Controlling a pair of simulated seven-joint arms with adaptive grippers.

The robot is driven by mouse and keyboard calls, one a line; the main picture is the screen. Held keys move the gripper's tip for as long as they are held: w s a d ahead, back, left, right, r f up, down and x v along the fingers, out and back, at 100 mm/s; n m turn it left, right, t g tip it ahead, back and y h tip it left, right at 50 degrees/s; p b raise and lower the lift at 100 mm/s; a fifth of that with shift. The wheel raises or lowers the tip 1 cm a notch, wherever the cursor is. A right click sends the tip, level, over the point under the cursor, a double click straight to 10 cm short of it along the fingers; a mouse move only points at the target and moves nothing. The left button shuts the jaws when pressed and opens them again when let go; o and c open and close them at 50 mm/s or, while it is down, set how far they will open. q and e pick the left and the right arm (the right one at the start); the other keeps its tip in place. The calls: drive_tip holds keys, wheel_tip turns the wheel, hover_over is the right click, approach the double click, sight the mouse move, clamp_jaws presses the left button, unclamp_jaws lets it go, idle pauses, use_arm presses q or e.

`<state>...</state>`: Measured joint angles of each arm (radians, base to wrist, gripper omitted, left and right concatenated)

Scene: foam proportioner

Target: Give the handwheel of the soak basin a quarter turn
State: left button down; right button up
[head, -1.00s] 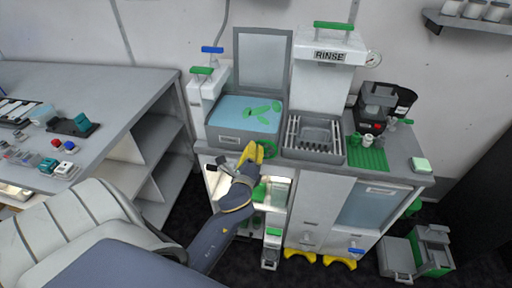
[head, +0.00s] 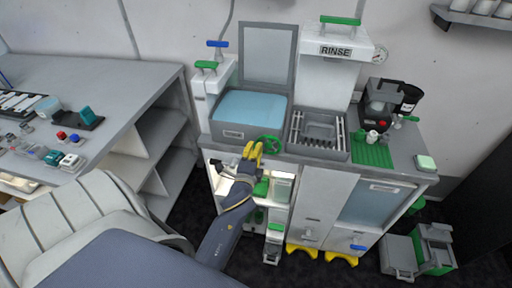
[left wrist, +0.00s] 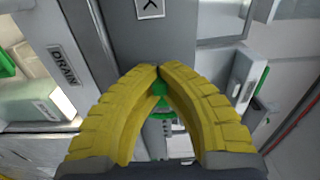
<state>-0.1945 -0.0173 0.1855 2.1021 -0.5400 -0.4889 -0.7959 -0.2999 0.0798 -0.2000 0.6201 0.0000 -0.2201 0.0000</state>
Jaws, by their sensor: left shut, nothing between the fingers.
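The soak basin (head: 222,130) is a grey tub with a blue surface and a raised lid, on the left of the counter. Its green handwheel (head: 270,146) sits at the front right corner of the basin. My left gripper (head: 253,149) has yellow fingers and is shut and empty, just left of the wheel and partly overlapping it in the head view. I cannot tell whether they touch. In the left wrist view the fingertips (left wrist: 160,68) meet, with green parts (left wrist: 159,88) showing between the fingers; which parts they are is unclear. My right gripper is not in view.
A grey slotted sink (head: 318,151) under the white RINSE unit (head: 336,47) stands right of the wheel. A lit open shelf (head: 283,190) lies below the counter, behind my left arm. A bench with small items (head: 110,90) is at the left.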

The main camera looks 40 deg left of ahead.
use_arm(q)
drive_tip(key=shift+s+a, duration=0.1)
drive_tip(key=shift+a, duration=0.1)
drive_tip(key=c, duration=1.4)
unclamp_jaws()
drive_tip(key=shift+s+f, duration=0.1)
drive_tip(key=shift+a, duration=0.1)
drive_tip(key=shift+d, duration=0.2)
drive_tip(key=shift+s+d, duration=0.15)
drive_tip(key=shift+s, duration=0.1)
drive_tip(key=v, duration=0.6)
drive_tip(key=shift+s, duration=0.4)
drive_tip(key=shift+d, duration=0.15)
